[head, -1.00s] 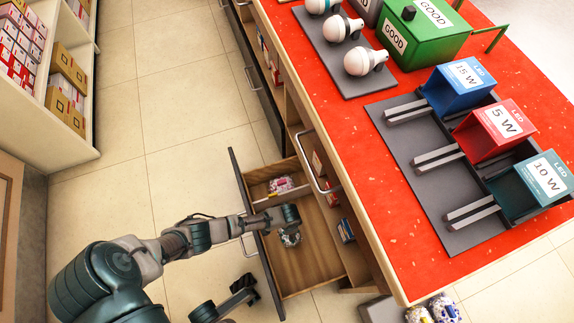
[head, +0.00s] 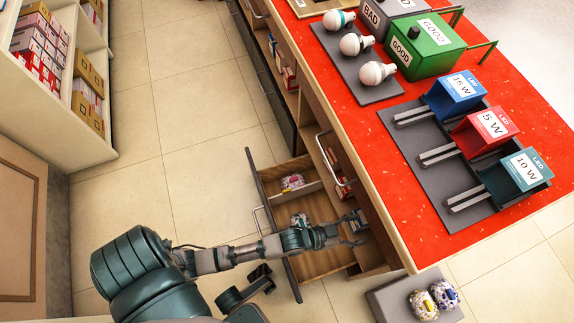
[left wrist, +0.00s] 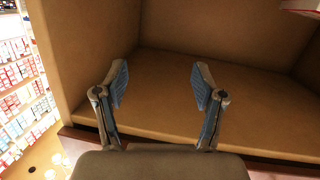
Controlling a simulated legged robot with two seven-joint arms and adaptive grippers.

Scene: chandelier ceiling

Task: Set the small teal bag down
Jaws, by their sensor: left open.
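My left gripper (head: 352,237) reaches across the pulled-out wooden drawer (head: 318,261), towards the counter side. In the left wrist view its two fingers (left wrist: 161,82) are spread wide, with nothing between them. Bare brown wooden surfaces and walls lie beyond them. A small pale patterned bag (head: 299,219) shows in the drawer, just above my forearm in the picture; my arm partly covers it. It is too small to tell if it is teal. Another small bag, reddish and purple (head: 292,182), lies in the drawer's far compartment.
The red counter (head: 425,240) runs along the right, bearing bulbs, GOOD and BAD boxes and wattage boxes. Two patterned bags, yellowish (head: 424,305) and bluish (head: 445,293), rest on a grey platform (head: 388,299). Shelves (head: 75,135) stand left; the tiled floor between is free.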

